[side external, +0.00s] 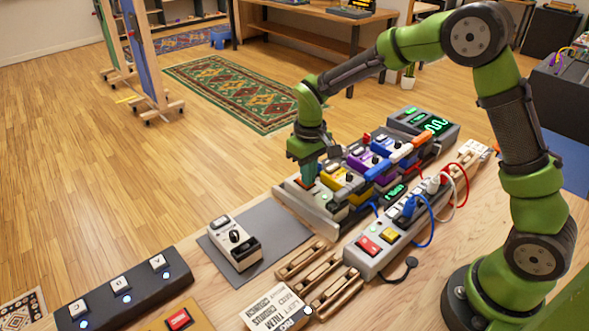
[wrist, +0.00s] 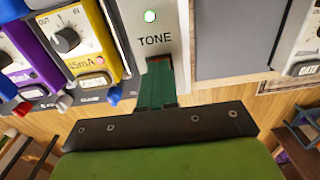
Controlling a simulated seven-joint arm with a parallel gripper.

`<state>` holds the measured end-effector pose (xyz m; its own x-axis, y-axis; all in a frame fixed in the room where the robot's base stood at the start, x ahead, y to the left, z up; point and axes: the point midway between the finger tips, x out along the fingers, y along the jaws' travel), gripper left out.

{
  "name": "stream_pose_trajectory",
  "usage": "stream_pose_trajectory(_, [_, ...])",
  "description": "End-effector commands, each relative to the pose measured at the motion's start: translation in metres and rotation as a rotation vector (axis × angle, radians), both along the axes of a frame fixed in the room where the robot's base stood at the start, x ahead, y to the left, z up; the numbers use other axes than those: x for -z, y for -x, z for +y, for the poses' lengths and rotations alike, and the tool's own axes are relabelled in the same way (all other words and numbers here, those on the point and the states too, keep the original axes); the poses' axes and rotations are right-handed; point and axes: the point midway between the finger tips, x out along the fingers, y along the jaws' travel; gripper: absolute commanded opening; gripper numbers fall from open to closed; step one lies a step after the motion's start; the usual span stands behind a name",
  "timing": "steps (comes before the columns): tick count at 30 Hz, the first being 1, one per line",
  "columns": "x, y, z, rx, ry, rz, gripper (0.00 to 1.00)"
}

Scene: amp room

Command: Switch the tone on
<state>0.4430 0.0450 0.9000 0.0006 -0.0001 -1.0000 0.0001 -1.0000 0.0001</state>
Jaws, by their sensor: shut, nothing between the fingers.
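In the side view my gripper (side external: 305,178) points down at the near left end of the pedal row, where the tone pedal (side external: 325,205) is partly hidden.
A yellow pedal (wrist: 77,45) and a purple pedal (wrist: 20,55) stand beside the tone pedal. A grey mat (side external: 285,229) holds a white pedal (side external: 233,243). A power strip (side external: 385,240) with cables and several wooden pieces lie nearer the camera.

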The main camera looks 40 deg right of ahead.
Motion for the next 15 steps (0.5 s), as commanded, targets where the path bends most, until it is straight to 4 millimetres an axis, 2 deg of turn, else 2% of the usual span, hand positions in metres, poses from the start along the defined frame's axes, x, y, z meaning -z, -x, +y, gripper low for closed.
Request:
stream_pose_trajectory(5, [-0.002, 0.000, 0.000, 0.000, 0.000, 0.000, 0.00])
stream_pose_trajectory(15, [-0.030, -0.001, 0.000, -0.001, 0.000, -0.002, 0.00])
